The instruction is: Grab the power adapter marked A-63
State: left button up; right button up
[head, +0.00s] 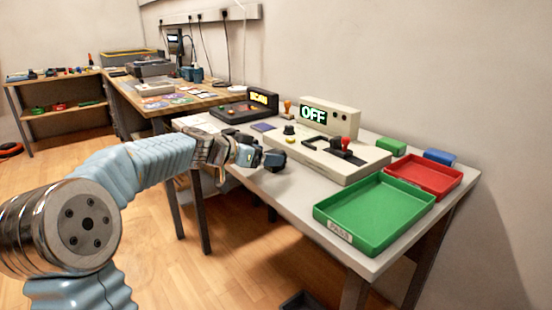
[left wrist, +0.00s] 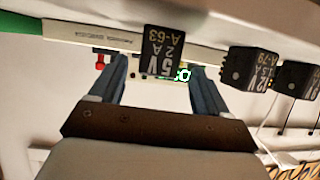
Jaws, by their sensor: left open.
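The power adapter marked A-63 (left wrist: 163,50) is a black block with white "5V 2A A-63" print, upside down in the left wrist view. My left gripper (left wrist: 159,68) is open, one finger on each side of it with gaps showing. I cannot tell whether the adapter is fully between the fingertips or just beyond them. In the head view my left gripper (head: 258,157) is at the bench's front edge, by a dark block (head: 275,160) that looks like an adapter. My right gripper is not in view.
A black adapter marked A-79 (left wrist: 250,67) and another black adapter (left wrist: 298,79) are beside it.

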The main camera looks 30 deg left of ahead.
pick_arm(q)
jog(key=p+x, duration=0.1)
jog(key=x, duration=0.3)
jog(key=shift+w+d+f, duration=0.1)
jog(key=shift+w+d, duration=0.05)
jog(key=c, duration=1.2)
